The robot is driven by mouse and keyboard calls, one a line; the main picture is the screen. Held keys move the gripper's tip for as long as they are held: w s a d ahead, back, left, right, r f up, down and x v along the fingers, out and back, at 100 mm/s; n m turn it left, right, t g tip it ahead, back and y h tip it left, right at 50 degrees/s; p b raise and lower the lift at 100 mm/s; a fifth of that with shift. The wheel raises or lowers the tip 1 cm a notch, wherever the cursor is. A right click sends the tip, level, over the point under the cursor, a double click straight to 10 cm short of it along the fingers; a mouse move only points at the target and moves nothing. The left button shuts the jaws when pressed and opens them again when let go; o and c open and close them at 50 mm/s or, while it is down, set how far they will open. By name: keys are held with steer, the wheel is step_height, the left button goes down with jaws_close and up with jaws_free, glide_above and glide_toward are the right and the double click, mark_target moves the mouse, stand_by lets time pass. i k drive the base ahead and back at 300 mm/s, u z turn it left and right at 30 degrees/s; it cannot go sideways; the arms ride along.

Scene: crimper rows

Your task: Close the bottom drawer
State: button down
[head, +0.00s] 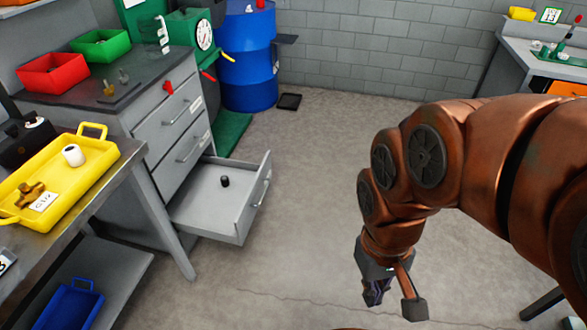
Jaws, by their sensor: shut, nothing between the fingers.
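The bottom drawer (252,203) of the grey cabinet at left is pulled out into the aisle. A small black object (225,181) lies inside it. The two drawers above it, the top drawer (168,125) and the middle drawer (181,160), are shut. My gripper (376,292) hangs at the lower middle of the head view, to the right of the open drawer and apart from it. My copper-coloured arm reaches in from the right.
A workbench with a yellow tray (84,185) stands at the left front, its leg (168,228) close to the open drawer. A blue barrel (247,65) stands behind the cabinet. A small black item (289,101) lies on the floor. The floor between drawer and gripper is clear.

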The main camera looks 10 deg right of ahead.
mark_target(200, 207)
steer(key=z, duration=0.2)
steer(key=i, duration=0.6)
steer(key=u, duration=0.6)
steer(key=i, duration=0.65)
steer(key=u, duration=0.7)
